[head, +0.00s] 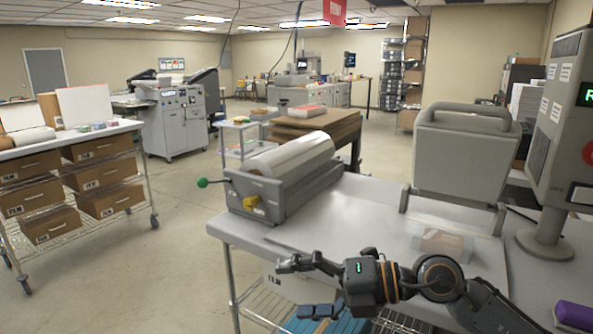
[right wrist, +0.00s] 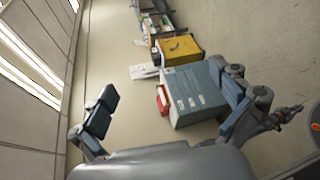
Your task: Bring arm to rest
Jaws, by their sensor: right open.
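My right gripper (head: 308,287) is in the head view, low and right of centre, at the front edge of the grey worktable (head: 345,205). Its arm comes in from the lower right. The fingers point left and stand apart, with nothing between them. In the right wrist view, the open fingers of my right gripper (right wrist: 160,112) stand at the left and right, and the room shows tilted behind them. My left gripper shows in neither view.
A film roll (head: 290,158) in its holder stands on the table's left part. A grey machine with a handle (head: 462,150) and a control post (head: 548,225) stand at the right. A clear packet (head: 442,243) lies near my right arm. A shelf cart with film boxes (head: 100,165) is at the left. Floor between is clear.

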